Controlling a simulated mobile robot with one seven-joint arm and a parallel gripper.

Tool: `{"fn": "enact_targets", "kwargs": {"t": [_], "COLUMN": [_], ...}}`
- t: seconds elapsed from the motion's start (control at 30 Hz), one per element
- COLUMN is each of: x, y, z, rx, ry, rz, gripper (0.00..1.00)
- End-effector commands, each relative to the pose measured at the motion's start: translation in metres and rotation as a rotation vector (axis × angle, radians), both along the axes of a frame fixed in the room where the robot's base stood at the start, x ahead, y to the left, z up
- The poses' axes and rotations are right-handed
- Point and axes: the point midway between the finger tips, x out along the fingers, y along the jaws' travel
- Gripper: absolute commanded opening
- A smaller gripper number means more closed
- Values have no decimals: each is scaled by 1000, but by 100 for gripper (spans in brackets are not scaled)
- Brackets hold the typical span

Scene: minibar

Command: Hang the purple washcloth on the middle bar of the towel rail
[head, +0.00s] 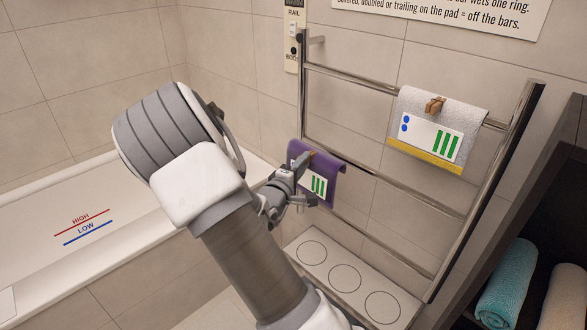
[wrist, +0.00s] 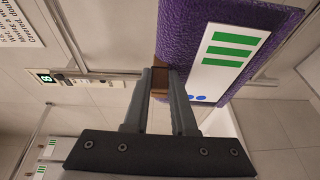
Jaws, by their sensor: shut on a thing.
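The purple washcloth (head: 327,192) is folded over, with a white label bearing green stripes and blue dots. It also fills the top of the wrist view (wrist: 183,40). My gripper (head: 304,163) is shut on the brown clip (wrist: 159,84) at the washcloth's edge. The towel rail (head: 304,95) stands against the tiled wall. The washcloth's upper fold lies in line with the left part of its middle bar (head: 400,184). I cannot tell whether the bar bears its weight, as my gripper hides part of it.
A grey washcloth (head: 470,101) with a brown clip and yellow band hangs on the top bar at right. A ringed pad (head: 328,254) lies below the rail. A bathtub (head: 40,215) is at left. A dark shelf holds teal (head: 507,283) and beige (head: 565,300) rolled towels.

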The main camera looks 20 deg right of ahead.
Motion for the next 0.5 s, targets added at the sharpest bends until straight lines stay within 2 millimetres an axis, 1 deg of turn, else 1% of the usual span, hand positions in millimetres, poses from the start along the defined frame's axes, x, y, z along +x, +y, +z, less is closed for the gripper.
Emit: {"fn": "enact_targets", "kwargs": {"t": [0.03, 0.5], "x": [2, 22], "y": [-7, -65], "z": [0, 0], "rx": [-1, -2], "ry": [0, -1], "rz": [-3, -2], "gripper": [0, 0]}}
